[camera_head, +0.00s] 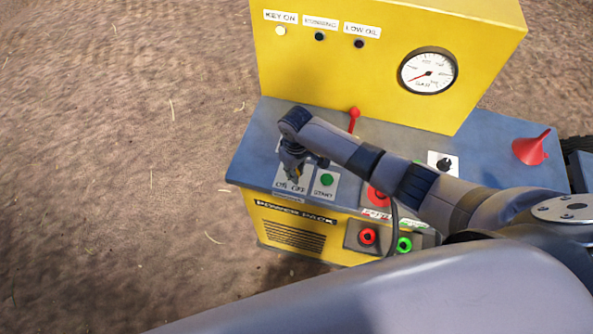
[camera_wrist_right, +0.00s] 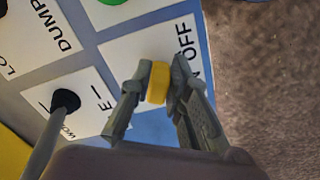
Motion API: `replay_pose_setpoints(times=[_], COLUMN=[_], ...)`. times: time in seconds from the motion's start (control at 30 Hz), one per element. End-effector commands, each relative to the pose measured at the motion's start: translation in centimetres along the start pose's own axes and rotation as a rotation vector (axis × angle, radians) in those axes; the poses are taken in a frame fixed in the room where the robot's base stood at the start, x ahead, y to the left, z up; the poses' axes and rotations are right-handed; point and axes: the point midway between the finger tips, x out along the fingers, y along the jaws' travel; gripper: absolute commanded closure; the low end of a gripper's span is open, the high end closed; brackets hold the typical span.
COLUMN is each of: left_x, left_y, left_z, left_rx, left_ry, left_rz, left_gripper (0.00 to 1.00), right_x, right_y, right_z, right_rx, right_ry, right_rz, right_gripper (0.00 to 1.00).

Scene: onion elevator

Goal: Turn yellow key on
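The yellow key (camera_wrist_right: 157,82) is on a white label plate whose letters "OFF" show, in the right wrist view. My right gripper (camera_wrist_right: 160,76) has one finger on each side of the key, with no clear gap, and looks shut on it. In the head view my right gripper (camera_head: 292,176) points down at the ON/OFF plate (camera_head: 299,188) on the blue panel's left front corner, and it hides the key there. The KEY ON lamp (camera_head: 281,31) looks white, while the two lamps beside it look dark. My left gripper is not in view.
A green START button (camera_head: 327,180) is just right of the ON/OFF plate. A red lever (camera_head: 354,119) stands behind my right arm. A gauge (camera_head: 428,71) is on the yellow back panel. A red funnel (camera_head: 530,149) stands at the right. Bare ground is on the left.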

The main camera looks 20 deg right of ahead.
Motion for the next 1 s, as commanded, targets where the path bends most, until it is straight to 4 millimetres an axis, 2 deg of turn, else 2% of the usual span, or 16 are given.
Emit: replay_pose_setpoints(times=[0.23,0.57,0.77,1.0], left_x=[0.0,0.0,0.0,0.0], left_y=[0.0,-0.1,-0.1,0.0], left_z=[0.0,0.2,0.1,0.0], left_rx=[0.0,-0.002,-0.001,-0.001], left_ry=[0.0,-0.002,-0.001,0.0], left_rz=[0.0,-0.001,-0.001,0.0], left_gripper=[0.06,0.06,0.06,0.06], right_x=[0.0,-0.2,-2.9,-8.1], right_y=[0.0,0.0,0.1,0.0], right_z=[0.1,0.1,0.0,0.0], right_rx=[-0.002,-0.003,-0.004,-0.004], right_ry=[-0.002,-0.002,0.002,0.001], right_rz=[0.0,0.0,0.001,0.001], right_gripper=[0.65,0.65,0.65,0.65])
